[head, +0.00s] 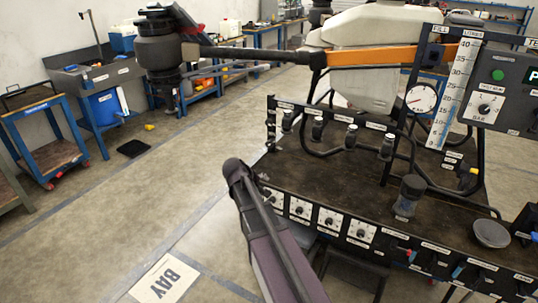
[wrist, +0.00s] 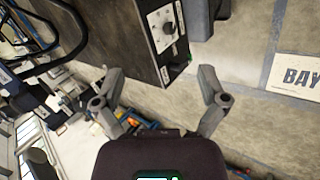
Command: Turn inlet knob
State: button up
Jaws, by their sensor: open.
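Several black knobs on white dial plates line the bench's front panel in the head view, among them the leftmost knob (head: 277,200) and another farther right (head: 362,232). Their labels are too small to read, so I cannot tell which is the inlet knob. In the wrist view one black knob (wrist: 168,28) on a white plate lies beyond my gripper (wrist: 160,73), near the panel's end. My gripper is open and empty, its fingers spread apart and clear of that knob. In the head view my arm stands before the panel; its gripper cannot be made out.
The bench (head: 330,170) carries a row of valves, a pressure gauge (head: 421,98) and a dark cup (head: 409,195). A control box (head: 500,92) with a green button stands at right. A drone arm with an orange section (head: 370,55) crosses above. Open floor lies left, with a BAY sign (head: 166,281).

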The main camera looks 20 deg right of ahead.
jog(key=w+d+f+n+t+h+b, duration=0.2)
jog(key=w+d+b, duration=0.1)
jog(key=w+b, duration=0.3)
jog(key=w+d+f+n+t+h+b, duration=0.1)
jog(key=w+d+f+n+h+b, duration=0.2)
jog(key=w, duration=0.5)
jog(key=n+t+h+b, duration=0.2)
jog(key=n+t+b, duration=0.2)
jog(key=n+b, duration=0.55)
send_near(268, 145)
jog(key=s+a+m+b, duration=0.2)
jog(key=s, duration=0.1)
jog(key=shift+f+m, duration=0.25)
jog(key=shift+f, duration=0.1)
jog(key=shift+w+r+n+t+b, duration=0.1)
jog(key=shift+w+n+t+b, duration=0.2)
jog(key=shift+w+n+t, duration=0.15)
jog(key=shift+d, duration=0.1)
jog(key=x, duration=1.3)
jog(key=shift+w+d+r, duration=0.15)
jog(key=shift+w+d, duration=0.05)
jog(key=shift+d, duration=0.1)
jog(key=shift+c, duration=0.2)
jog(key=c, duration=1.1)
